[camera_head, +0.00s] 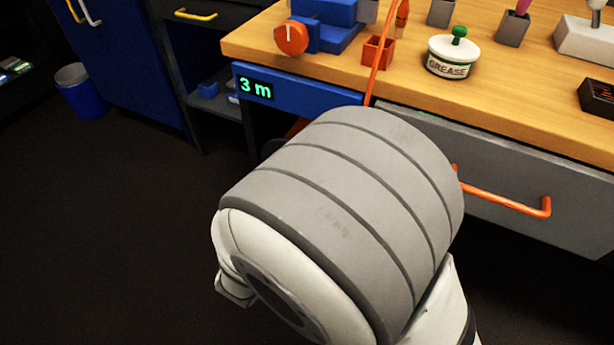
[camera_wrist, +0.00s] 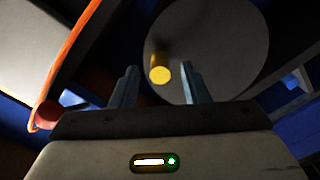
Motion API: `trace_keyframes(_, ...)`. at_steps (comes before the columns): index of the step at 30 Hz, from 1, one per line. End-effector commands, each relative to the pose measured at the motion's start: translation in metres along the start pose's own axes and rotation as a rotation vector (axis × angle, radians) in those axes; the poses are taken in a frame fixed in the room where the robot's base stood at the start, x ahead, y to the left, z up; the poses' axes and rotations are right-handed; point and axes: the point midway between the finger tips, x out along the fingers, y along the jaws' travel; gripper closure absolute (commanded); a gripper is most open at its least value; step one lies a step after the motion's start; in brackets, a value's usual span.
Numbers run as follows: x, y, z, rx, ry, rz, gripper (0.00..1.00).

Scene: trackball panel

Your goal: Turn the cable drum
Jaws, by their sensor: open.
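The cable drum (camera_wrist: 232,45) shows in the wrist view as a large round grey disc. A yellow peg (camera_wrist: 160,74) sticks out from the left part of its face. My gripper (camera_wrist: 160,68) is open, with one finger on each side of the peg in the picture; I see no contact, and the depth between them is hard to judge. An orange cable (camera_wrist: 74,50) runs down the left of the wrist view, and in the head view it (camera_head: 381,60) passes over the bench edge. The display (camera_head: 255,88) reads "3 m". In the head view my arm hides the gripper and most of the drum area.
The wooden bench (camera_head: 545,120) carries a grease tub (camera_head: 452,57), a blue device with an orange knob (camera_head: 291,38) and an orange square holder (camera_head: 377,54). A grey drawer with an orange handle (camera_head: 515,204) is right of my arm.

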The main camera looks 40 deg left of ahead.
Motion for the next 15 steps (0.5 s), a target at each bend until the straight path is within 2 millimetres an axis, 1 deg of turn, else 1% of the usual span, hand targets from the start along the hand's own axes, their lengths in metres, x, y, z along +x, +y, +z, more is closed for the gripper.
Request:
trace_keyframes(1, -0.011, 0.001, -0.003, -0.003, 0.003, -0.004, 0.59)
trace_keyframes(6, -0.037, 0.001, -0.002, -0.003, 0.002, -0.003, 0.59)
trace_keyframes(10, -0.049, 0.001, -0.001, -0.002, 0.001, -0.001, 0.59)
trace_keyframes(15, -0.053, 0.0, 0.0, 0.0, 0.0, 0.001, 0.59)
